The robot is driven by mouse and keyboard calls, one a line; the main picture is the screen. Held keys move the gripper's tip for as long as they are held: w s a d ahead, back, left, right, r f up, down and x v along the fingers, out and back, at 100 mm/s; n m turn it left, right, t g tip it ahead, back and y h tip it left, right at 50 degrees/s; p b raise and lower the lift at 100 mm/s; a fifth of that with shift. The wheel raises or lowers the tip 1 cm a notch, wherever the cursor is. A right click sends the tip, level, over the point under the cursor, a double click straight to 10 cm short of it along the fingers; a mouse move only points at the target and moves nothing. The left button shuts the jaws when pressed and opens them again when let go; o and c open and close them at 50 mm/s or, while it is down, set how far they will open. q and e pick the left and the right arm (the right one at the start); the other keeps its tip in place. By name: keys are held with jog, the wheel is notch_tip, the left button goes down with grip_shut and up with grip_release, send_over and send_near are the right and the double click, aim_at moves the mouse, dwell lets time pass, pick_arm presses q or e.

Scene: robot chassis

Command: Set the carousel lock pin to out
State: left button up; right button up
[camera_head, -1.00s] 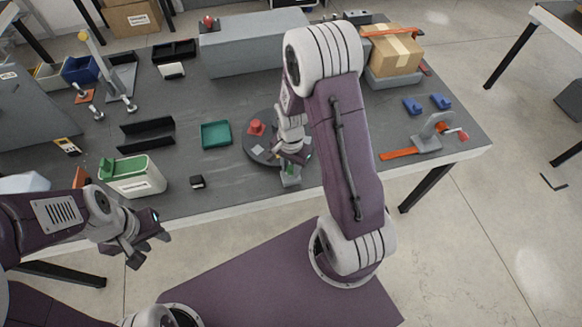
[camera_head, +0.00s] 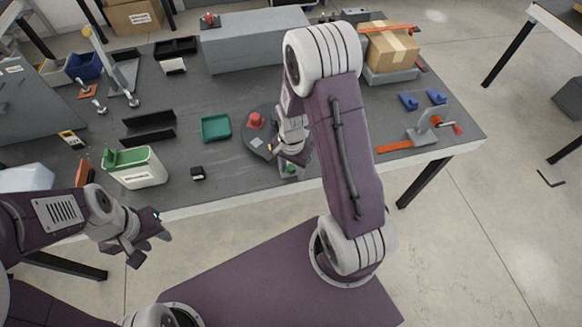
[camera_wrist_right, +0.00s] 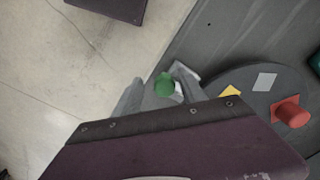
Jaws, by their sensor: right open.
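The carousel is a dark round disc (camera_head: 258,146) near the table's front edge, with a red knob (camera_head: 255,120) and small coloured patches. A green-topped pin (camera_wrist_right: 165,84) stands beside it on a small grey block; it also shows in the head view (camera_head: 291,169). My right gripper (camera_wrist_right: 160,88) is open, its grey fingers on either side of the green knob. Contact with the knob cannot be made out, and the pin's shaft is hidden. My left gripper (camera_head: 150,250) is open and empty in front of the table's left part.
A green-topped white box (camera_head: 137,168), a small black block (camera_head: 197,173) and a teal tray (camera_head: 216,128) lie left of the disc. A grey fixture with an orange handle (camera_head: 408,145) is at the right. The table's front edge runs close to the pin block.

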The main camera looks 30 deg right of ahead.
aim_at(292, 169)
notch_tip(292, 169, up, 9)
jog(key=shift+r+p, duration=0.1)
jog(key=shift+p, duration=0.35)
dwell(0.4)
